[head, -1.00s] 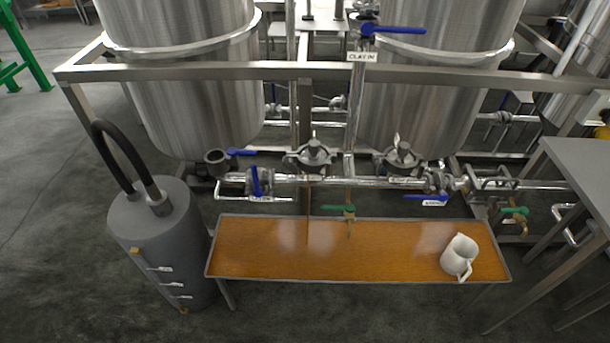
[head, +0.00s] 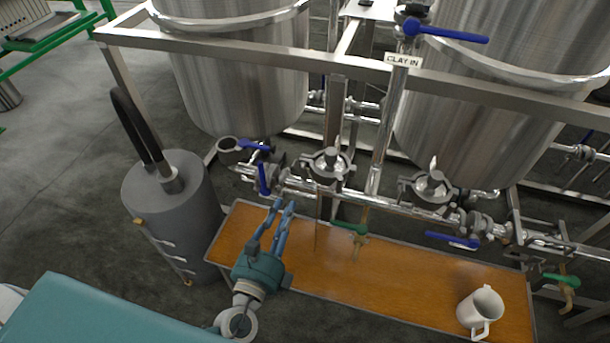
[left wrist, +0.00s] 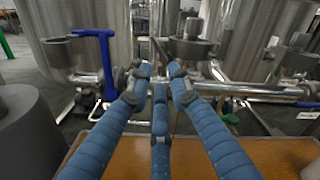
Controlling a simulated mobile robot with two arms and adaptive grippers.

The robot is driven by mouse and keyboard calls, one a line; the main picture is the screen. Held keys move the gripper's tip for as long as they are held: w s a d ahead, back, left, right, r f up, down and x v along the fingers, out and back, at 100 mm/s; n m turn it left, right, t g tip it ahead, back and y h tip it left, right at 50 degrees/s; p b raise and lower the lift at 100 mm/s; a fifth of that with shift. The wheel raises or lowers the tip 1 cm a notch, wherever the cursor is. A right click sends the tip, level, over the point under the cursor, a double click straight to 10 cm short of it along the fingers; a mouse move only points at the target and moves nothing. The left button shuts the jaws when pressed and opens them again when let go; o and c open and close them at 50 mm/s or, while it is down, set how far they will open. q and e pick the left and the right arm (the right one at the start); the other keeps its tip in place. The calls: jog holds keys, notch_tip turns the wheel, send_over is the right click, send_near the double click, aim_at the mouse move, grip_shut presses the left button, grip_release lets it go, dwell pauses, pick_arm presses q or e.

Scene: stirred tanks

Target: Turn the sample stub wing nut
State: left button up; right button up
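Two pipe clamps with small upright wing nuts sit on the pipe line in the head view. One wing nut (head: 337,143) is on the middle clamp (head: 328,166), the other (head: 433,163) on the clamp further right (head: 432,188). I cannot tell which is the sample stub's. My left gripper (head: 283,204) has blue fingers pointing at the pipe line, over the wooden-topped table, left of and below the middle clamp. In the left wrist view its fingers (left wrist: 161,73) are apart and empty, with a clamp fitting (left wrist: 188,48) beyond them. My right gripper is not in view.
A blue valve handle (head: 264,178) stands close to the left fingertips. A green-handled tap (head: 352,229) is right of the gripper. A white jug (head: 480,312) stands on the table (head: 400,282). A grey cylinder with a black hose (head: 172,215) is at left. A steel frame bar (head: 290,58) crosses above.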

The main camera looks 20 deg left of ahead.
aim_at(301, 171)
pick_arm(q)
jog(key=w+p, duration=0.1)
jog(key=w, duration=0.9)
jog(key=shift+w+d, duration=0.1)
jog(key=shift+w, duration=0.1)
grip_shut()
